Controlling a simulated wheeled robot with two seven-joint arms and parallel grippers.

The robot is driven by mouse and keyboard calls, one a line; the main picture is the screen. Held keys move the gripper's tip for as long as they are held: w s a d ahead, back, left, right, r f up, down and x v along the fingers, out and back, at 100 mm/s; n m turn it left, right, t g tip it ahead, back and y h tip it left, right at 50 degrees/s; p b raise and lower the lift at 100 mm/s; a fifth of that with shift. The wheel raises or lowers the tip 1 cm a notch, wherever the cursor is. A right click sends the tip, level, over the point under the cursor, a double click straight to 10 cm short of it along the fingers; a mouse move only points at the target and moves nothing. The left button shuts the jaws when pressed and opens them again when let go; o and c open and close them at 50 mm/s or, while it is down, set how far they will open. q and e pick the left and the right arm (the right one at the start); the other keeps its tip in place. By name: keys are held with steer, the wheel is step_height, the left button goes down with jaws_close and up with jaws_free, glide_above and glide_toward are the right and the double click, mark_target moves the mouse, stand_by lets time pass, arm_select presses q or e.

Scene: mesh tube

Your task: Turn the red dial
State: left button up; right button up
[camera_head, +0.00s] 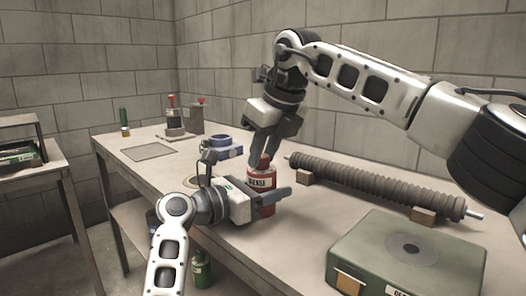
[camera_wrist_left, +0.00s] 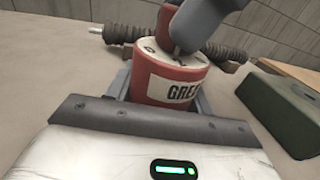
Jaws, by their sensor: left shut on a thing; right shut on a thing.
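A red can (camera_head: 264,182) with a pale label stands on the workbench in the head view. In the left wrist view the can (camera_wrist_left: 170,85) is upright and close, with a pale, marked top. The red dial (camera_wrist_left: 164,27) rises from that top and is partly hidden by my right gripper. My left gripper (camera_head: 270,199) is shut on the can's body from the side, its fingers flanking it. My right gripper (camera_head: 263,157) reaches down from above and is shut on the dial. The exact contact at the dial is hidden.
A ribbed tube (camera_head: 375,186) lies on wooden blocks behind and to the right. A green case (camera_head: 400,257) sits at the front right. A blue clamp-like object (camera_head: 226,147) and red-topped devices (camera_head: 172,117) stand to the left. Bare workbench (camera_head: 310,225) lies right of the can.

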steer(key=n+g, duration=0.1)
steer(key=n, duration=0.2)
steer(key=n+g+y, duration=0.1)
steer(key=n, duration=0.2)
steer(key=shift+w+d, duration=0.15)
steer(key=shift+n, duration=0.3)
steer(key=o, duration=1)
steer(key=shift+d+r, duration=0.15)
steer(key=shift+r, duration=0.4)
steer(key=shift+d+r, duration=0.1)
steer(key=shift+d, duration=0.2)
steer(key=s+d, duration=0.3)
steer(key=d, duration=0.8)
steer(key=shift+d, duration=0.1)
steer(key=shift+c, duration=0.2)
